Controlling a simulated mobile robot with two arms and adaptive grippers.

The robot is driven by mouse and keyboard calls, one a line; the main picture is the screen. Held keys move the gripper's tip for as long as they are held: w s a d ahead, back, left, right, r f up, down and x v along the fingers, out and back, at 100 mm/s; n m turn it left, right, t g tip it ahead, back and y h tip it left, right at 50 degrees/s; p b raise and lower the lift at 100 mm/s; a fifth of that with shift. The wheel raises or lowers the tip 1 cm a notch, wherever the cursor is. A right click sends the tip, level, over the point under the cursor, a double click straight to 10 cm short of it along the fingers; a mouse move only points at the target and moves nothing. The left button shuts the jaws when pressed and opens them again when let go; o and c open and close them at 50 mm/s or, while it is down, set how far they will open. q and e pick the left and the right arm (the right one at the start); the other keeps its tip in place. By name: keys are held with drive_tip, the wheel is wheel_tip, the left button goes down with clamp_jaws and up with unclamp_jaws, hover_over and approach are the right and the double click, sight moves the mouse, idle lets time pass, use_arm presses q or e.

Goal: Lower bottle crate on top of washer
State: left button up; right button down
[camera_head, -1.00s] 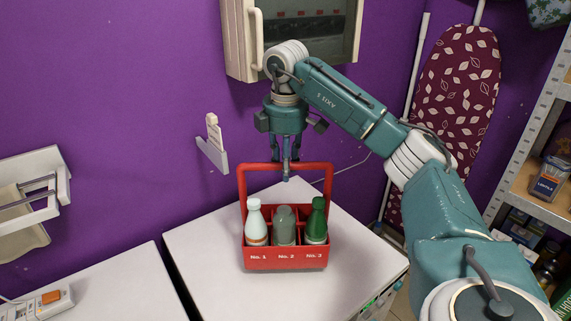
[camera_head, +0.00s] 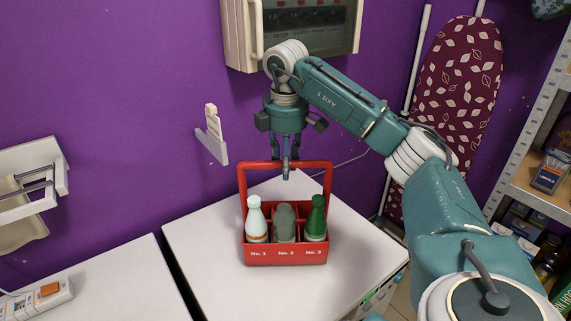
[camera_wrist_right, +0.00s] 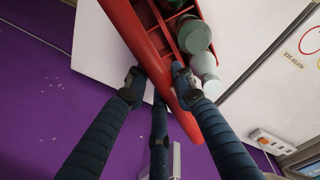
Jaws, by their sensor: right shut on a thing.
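A red bottle crate (camera_head: 286,257) with slots marked No. 1, No. 2 and No. 3 is upright over the white top of the washer (camera_head: 205,260). It holds a pale bottle (camera_head: 256,222), a grey-green bottle (camera_head: 285,226) and a dark green bottle (camera_head: 317,220). My right gripper (camera_head: 286,168) points down and is shut on the middle of the crate's handle. In the right wrist view the fingers (camera_wrist_right: 155,88) are at the red handle bar (camera_wrist_right: 190,118). I cannot tell whether the crate's base touches the washer. My left gripper is out of view.
A white surface (camera_head: 110,280) with a power strip (camera_head: 38,297) stands left of the washer, across a dark gap. A wall bracket (camera_head: 213,140) and breaker panel (camera_head: 300,35) are behind. An ironing board (camera_head: 455,95) and shelf (camera_head: 540,190) are at right. Washer top is otherwise clear.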

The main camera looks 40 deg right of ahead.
drive_tip(key=shift+f, duration=0.35)
drive_tip(key=c, duration=1.4)
unclamp_jaws()
drive_tip(key=shift+o, duration=0.2)
drive_tip(key=shift+s+a, duration=0.1)
drive_tip(key=shift+f, duration=0.1)
